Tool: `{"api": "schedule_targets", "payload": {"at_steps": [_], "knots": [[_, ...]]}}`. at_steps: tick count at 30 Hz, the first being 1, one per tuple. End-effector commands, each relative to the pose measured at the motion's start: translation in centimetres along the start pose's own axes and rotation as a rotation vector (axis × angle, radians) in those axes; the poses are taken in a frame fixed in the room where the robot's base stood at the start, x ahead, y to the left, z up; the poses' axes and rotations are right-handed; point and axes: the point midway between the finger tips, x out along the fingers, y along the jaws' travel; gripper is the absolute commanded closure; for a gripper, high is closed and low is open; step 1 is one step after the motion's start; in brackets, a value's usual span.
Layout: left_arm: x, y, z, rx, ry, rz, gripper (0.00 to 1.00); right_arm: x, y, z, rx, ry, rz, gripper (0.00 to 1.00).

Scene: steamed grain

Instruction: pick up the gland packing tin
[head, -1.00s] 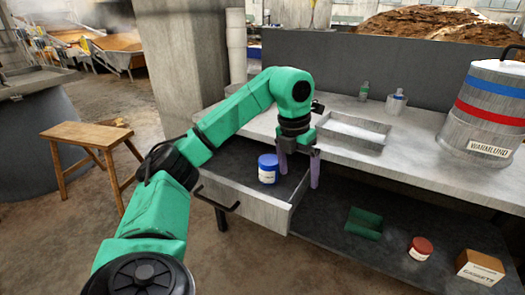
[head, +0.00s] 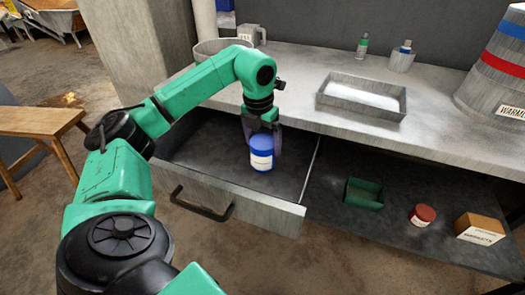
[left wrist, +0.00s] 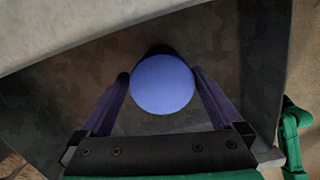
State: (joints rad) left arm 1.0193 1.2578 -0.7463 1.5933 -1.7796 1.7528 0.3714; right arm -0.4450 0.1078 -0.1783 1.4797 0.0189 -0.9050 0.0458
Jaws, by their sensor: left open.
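A white tin with a blue lid (head: 261,160) stands upright inside the open drawer; its label is too small to read, so I cannot confirm it is the gland packing tin. My left gripper (head: 263,148) points down over it, with its purple fingers open on either side of the tin's upper part. In the left wrist view the round blue lid (left wrist: 162,85) lies between the two finger tips, with no clear grip on it. The lid hides the tin's body there. My right gripper is not in view.
The drawer front with its black handle (head: 203,205) juts out below the worktop. On the lower shelf are a green open box (head: 363,194), a red-lidded tin (head: 422,215) and a cardboard box (head: 481,229). A metal tray (head: 360,98) and bottles stand on the worktop above.

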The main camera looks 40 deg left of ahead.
Motion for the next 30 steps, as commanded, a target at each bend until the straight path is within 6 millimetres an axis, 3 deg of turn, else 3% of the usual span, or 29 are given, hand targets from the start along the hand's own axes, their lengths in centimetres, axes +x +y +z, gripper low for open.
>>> {"api": "schedule_targets", "payload": {"at_steps": [1,5,12,14,19,20,30], "knots": [[1.3,-0.1,-0.3,0.000,0.004,0.001,0.00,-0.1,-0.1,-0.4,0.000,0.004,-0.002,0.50],[3.5,-0.1,-0.3,-0.001,0.003,0.000,0.00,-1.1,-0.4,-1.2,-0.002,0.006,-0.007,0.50],[3.8,-0.1,-0.3,0.000,0.000,0.000,0.00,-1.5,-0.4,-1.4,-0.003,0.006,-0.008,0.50],[3.8,-0.2,-0.3,0.000,0.000,0.000,0.19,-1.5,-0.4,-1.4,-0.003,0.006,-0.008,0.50],[3.8,-0.2,-0.3,0.000,0.000,-0.001,0.84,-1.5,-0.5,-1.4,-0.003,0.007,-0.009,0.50],[3.8,-0.2,-0.2,0.000,-0.001,-0.001,0.90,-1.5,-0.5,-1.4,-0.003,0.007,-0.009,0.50],[2.9,-0.2,-0.1,0.000,-0.002,-0.001,0.89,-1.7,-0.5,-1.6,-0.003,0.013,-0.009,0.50]]}}
